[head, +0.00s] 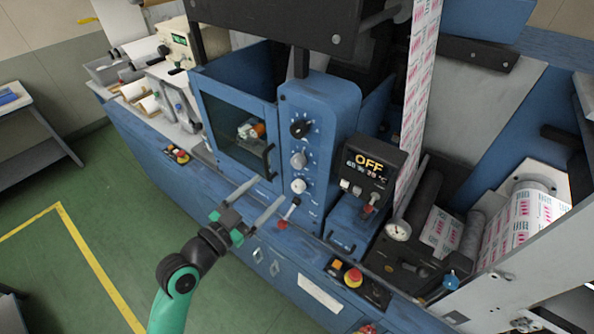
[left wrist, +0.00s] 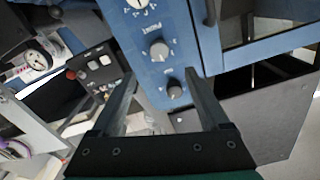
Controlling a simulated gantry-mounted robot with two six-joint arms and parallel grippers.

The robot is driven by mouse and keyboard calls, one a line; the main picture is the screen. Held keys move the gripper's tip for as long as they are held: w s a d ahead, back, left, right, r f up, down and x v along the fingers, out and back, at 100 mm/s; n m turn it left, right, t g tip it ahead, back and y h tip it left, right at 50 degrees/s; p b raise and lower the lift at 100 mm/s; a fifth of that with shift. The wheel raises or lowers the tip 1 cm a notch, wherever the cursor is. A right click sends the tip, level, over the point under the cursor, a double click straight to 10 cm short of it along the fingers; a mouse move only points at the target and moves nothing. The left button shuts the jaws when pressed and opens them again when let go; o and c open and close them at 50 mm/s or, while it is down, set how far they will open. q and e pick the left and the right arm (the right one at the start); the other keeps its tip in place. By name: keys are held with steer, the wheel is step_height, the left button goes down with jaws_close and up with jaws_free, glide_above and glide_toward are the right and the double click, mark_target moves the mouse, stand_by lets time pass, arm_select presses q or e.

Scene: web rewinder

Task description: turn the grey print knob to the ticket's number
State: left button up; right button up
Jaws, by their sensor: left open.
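A blue panel (head: 318,110) carries a column of knobs: a black knob (head: 299,128) on top, a grey knob (head: 298,160) in the middle and a white knob (head: 298,186) below. The grey knob also shows in the left wrist view (left wrist: 159,50), beside a label that seems to read Print. A darker knob (left wrist: 174,88) is between the fingers in that picture. My left gripper (head: 270,192) is open and empty, in front of the panel's lower left and apart from the knobs. I cannot make out a ticket or its number. My right gripper is out of view.
A lever with a red ball (head: 284,222) is just below the white knob, close to my left gripper. A blue-framed window door (head: 276,112) is left of the panel. A display reading OFF (head: 372,163) is at right. A red stop button (head: 353,277) is lower down.

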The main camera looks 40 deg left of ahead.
mark_target(296, 163)
arm_select(q)
steer(key=w, duration=0.7)
steer(key=w+a, duration=0.1)
steer(key=w, duration=0.3)
steer(key=shift+w, duration=0.1)
steer(key=shift+c, duration=0.3)
steer(key=shift+r, duration=0.1)
jaws_close()
